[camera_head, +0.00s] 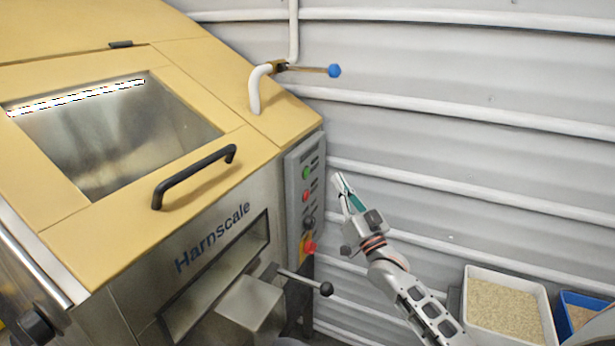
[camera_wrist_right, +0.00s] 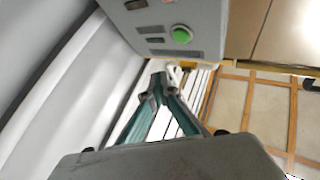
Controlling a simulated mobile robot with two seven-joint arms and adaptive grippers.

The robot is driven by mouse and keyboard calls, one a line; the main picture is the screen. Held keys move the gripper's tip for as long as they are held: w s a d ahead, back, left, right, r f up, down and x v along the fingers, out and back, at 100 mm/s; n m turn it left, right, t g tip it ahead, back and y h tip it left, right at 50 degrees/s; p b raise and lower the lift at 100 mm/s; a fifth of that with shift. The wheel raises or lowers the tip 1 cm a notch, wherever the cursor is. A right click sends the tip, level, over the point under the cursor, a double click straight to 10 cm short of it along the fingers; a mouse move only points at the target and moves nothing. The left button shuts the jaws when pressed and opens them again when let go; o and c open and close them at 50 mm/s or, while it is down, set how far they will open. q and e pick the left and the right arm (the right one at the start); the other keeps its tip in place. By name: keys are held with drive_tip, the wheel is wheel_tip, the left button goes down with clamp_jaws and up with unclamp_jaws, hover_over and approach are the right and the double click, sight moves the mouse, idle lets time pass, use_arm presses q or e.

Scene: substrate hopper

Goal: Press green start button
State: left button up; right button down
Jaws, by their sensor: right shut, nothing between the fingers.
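The green start button (camera_head: 306,173) is the uppermost round button on the grey control panel (camera_head: 292,200), on the right side of the hopper machine. In the right wrist view the green button (camera_wrist_right: 181,35) shows on the panel, above and just right of my fingertips. My right gripper (camera_head: 338,182) is to the right of the panel, near the green button's height, with a visible gap between. In the wrist view its fingers (camera_wrist_right: 158,90) meet at the tips, shut and empty. My left gripper is not in either view.
A black-knobbed lever (camera_head: 326,289) sticks out lower down. A white tub of grain (camera_head: 548,310) stands at lower right. The corrugated wall (camera_head: 450,130) is behind.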

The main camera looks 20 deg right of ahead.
sight(307, 173)
drive_tip(key=shift+w+a+b, duration=0.7)
drive_tip(key=shift+w+a, duration=1.2)
drive_tip(key=shift+w, duration=0.25)
drive_tip(key=shift+a, duration=0.1)
drive_tip(key=shift+w+a, duration=0.2)
drive_tip(key=shift+w, duration=0.1)
